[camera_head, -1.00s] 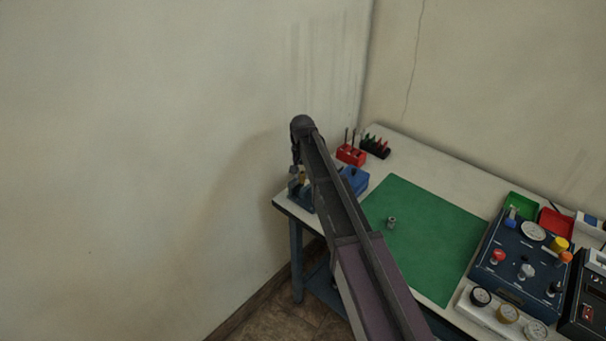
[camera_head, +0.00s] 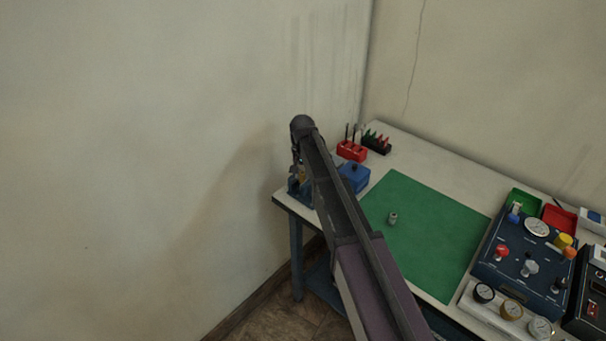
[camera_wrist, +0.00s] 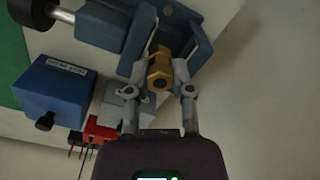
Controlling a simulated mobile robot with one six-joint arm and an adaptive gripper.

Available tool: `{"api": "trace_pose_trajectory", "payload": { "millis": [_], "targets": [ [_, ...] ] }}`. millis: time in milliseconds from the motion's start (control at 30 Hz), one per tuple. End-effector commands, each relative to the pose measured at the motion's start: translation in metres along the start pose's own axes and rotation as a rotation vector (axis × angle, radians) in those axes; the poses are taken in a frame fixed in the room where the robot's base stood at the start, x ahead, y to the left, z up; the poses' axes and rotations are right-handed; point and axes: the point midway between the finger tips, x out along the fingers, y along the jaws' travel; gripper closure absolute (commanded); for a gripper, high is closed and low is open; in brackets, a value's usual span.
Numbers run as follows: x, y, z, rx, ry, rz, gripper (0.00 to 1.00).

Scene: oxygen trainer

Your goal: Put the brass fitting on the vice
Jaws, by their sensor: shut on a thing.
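The brass fitting (camera_wrist: 159,70) is a gold hex piece in the wrist view, between the fingertips of my gripper (camera_wrist: 160,88). My gripper is shut on it. The blue vice (camera_wrist: 135,45) lies just beyond, with the fitting overlapping the space between its jaws in this view. I cannot tell whether the fitting touches the vice. In the head view the vice (camera_head: 294,188) stands at the table's left corner, partly hidden behind my arm, and the fitting is hard to make out there.
A blue box (camera_head: 354,177) stands beside the vice. A red holder (camera_head: 352,151) and a black rack (camera_head: 377,143) are behind it. A small metal fitting (camera_head: 393,218) stands on the green mat (camera_head: 430,235). A blue gauge panel (camera_head: 522,255) is at the right.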

Motion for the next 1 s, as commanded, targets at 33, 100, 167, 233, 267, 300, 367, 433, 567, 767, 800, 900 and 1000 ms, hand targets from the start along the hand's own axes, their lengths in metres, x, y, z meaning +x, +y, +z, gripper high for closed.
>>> {"api": "trace_pose_trajectory", "payload": {
  "millis": [33,100,167,233,267,300,367,433,567,767,800,900,1000],
  "targets": [
    [0.002,0.0,0.0,0.0,0.0,0.0,1.0],
    [0.004,0.0,0.0,0.0,0.0,0.0,1.0],
    [0.004,0.0,0.0,0.0,0.0,0.0,0.67],
    [0.003,0.0,0.0,0.0,0.0,0.0,0.46],
    [0.003,0.0,0.0,0.0,0.0,0.0,0.38],
    [0.003,0.0,0.0,0.0,0.0,0.0,0.3],
    [0.003,0.0,0.0,0.0,0.0,0.0,0.3],
    [0.003,0.0,0.0,0.0,0.0,0.0,0.3],
    [0.003,0.0,0.0,0.0,0.0,0.0,0.3],
    [0.002,0.001,0.0,0.001,0.0,0.0,0.3],
    [0.001,0.001,0.0,0.001,0.0,0.0,0.3],
    [-0.003,0.001,0.0,0.001,0.0,0.0,0.3],
    [-0.008,0.001,0.0,0.001,0.0,0.0,0.3]
  ]
}}
